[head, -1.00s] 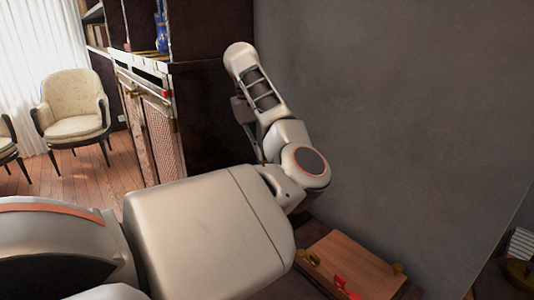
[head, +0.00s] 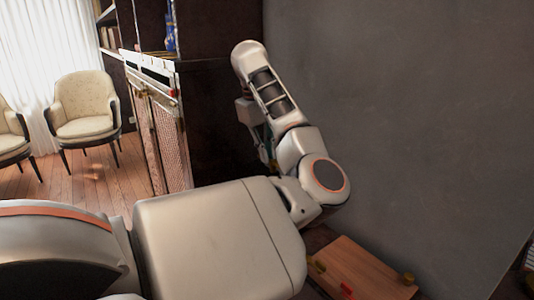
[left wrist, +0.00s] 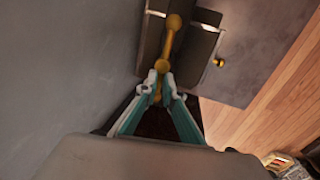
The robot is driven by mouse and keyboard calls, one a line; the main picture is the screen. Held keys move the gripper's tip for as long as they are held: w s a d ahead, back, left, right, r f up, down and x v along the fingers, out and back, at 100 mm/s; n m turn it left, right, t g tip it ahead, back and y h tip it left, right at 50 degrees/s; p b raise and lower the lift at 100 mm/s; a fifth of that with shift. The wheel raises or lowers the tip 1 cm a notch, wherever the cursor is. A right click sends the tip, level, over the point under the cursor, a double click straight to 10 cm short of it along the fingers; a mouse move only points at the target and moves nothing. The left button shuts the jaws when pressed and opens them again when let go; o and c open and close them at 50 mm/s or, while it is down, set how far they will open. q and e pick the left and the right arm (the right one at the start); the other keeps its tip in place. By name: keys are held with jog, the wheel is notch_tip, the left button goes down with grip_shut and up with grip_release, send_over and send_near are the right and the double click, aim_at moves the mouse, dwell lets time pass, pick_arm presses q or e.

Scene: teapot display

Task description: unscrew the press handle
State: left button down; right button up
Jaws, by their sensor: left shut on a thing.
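The press handle (left wrist: 171,45) is a brass bar with a ball at each end, seen in the left wrist view against a grey, plate-like part. My left gripper (left wrist: 162,88) has teal fingers that come together at the handle's near end, around the lower ball, and it is shut on it. In the head view my left arm reaches toward the dark cabinet and wall; the gripper there is mostly hidden behind my own arm links, and the handle cannot be made out. My right gripper is in neither current view.
A wooden box (head: 360,268) with brass knobs and a red piece lies at the lower right by the grey wall (head: 420,120). A dark cabinet (head: 215,100) stands beyond my arm. Cream chairs (head: 85,105) stand on open wood floor at the left.

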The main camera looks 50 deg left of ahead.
pick_arm(q)
jog(key=shift+d+f, duration=0.2)
jog(key=shift+f, duration=0.4)
jog(key=c, duration=2.1)
grip_release()
jog(key=shift+s, duration=0.1)
jog(key=shift+d+r, duration=0.1)
jog(key=shift+r, duration=0.6)
notch_tip(320, 180, up, 11)
jog(key=s, duration=0.2)
